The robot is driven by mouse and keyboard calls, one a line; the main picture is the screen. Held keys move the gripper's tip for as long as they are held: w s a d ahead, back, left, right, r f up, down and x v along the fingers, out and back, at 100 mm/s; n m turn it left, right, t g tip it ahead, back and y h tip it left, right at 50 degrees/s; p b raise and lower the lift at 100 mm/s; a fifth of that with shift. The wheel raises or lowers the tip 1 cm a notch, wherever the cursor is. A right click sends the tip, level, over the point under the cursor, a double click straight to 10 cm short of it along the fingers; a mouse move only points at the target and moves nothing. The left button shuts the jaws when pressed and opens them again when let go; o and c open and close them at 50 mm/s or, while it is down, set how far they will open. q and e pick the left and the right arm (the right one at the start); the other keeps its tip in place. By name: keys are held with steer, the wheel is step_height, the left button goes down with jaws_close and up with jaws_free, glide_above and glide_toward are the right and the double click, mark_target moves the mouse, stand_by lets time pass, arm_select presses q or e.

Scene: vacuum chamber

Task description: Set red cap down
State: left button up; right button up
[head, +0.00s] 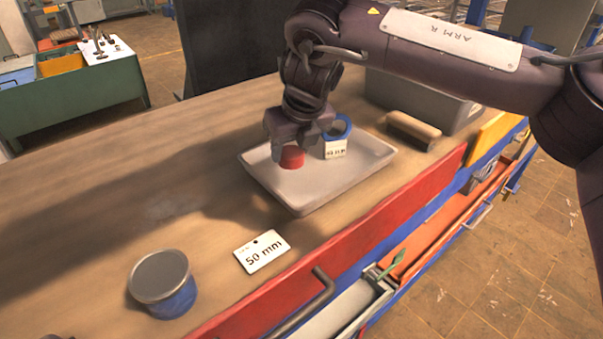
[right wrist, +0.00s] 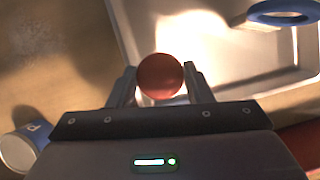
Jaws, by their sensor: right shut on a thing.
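The red cap (head: 291,157) is between the fingers of my right gripper (head: 294,146), which is shut on it. In the right wrist view the cap (right wrist: 160,77) shows as a round red top between the two fingertips (right wrist: 160,88). The cap is over the left part of a pale shallow tray (head: 305,204) on the workbench; I cannot tell whether it touches the tray floor. The tray wall also shows in the right wrist view (right wrist: 127,32).
A wooden-backed brush (head: 413,129) and a grey bin (head: 405,97) stand behind. A blue tin (head: 162,284) and a "50 mm" card (head: 262,252) lie in front. The bench's left is clear.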

mark_target(296, 154)
steer(key=f+b, duration=0.1)
steer(key=f, duration=0.1)
steer(key=f+b, duration=0.2)
steer(key=shift+w+d, duration=0.15)
steer(key=shift+w, duration=0.05)
steer(key=shift+f, duration=0.2)
step_height(296, 154, down, 3)
steer(key=b, duration=0.3)
steer(key=shift+s+f+b, duration=0.1)
steer(key=shift+f+b, duration=0.05)
steer(key=shift+b, duration=0.15)
steer(key=o, duration=0.7)
steer(key=shift+o, duration=0.2)
